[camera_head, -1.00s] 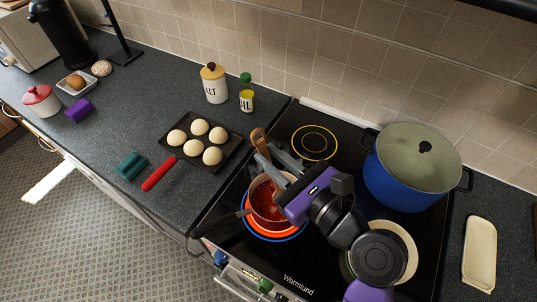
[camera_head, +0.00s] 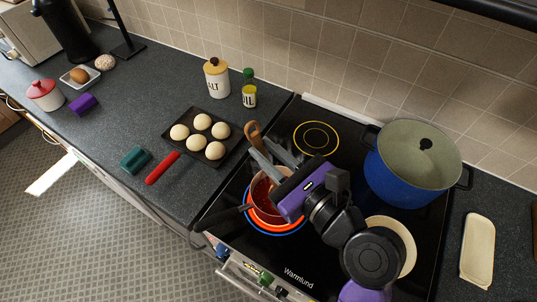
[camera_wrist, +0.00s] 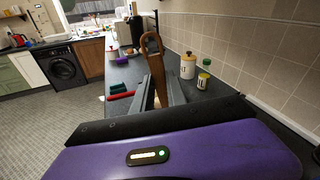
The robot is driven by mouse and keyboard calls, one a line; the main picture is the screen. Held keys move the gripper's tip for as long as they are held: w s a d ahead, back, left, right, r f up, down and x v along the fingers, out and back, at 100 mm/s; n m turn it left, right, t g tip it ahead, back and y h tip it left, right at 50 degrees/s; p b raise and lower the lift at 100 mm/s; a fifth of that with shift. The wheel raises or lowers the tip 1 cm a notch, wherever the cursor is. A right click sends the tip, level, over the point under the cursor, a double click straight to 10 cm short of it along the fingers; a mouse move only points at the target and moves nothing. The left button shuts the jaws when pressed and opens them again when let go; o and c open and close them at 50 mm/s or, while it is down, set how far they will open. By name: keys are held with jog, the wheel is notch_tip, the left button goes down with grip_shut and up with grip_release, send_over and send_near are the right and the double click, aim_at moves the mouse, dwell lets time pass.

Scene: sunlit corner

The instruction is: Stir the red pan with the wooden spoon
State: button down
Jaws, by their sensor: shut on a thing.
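The red pan (camera_head: 257,207) stands on the glowing front-left burner of the black stove, with red sauce inside and its dark handle (camera_head: 222,218) pointing left. The wooden spoon (camera_head: 252,133) stands up out of the pan; its lower end is hidden behind my gripper and in the sauce. My gripper (camera_head: 272,155) is above the pan, shut on the spoon's handle. In the wrist view the spoon (camera_wrist: 153,48) rises between my two grey fingers (camera_wrist: 158,92).
A blue pot (camera_head: 405,180) with a lid stands at the back right. A cream dish (camera_head: 478,250) lies at right.

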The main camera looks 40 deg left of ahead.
jog(key=shift+s+a+r, duration=0.15)
jog(key=shift+r, duration=0.75)
jog(key=shift+s+a+r, duration=0.1)
jog(key=shift+r, duration=0.85)
jog(key=shift+s+a+r, duration=0.15)
jog(key=shift+r, duration=0.75)
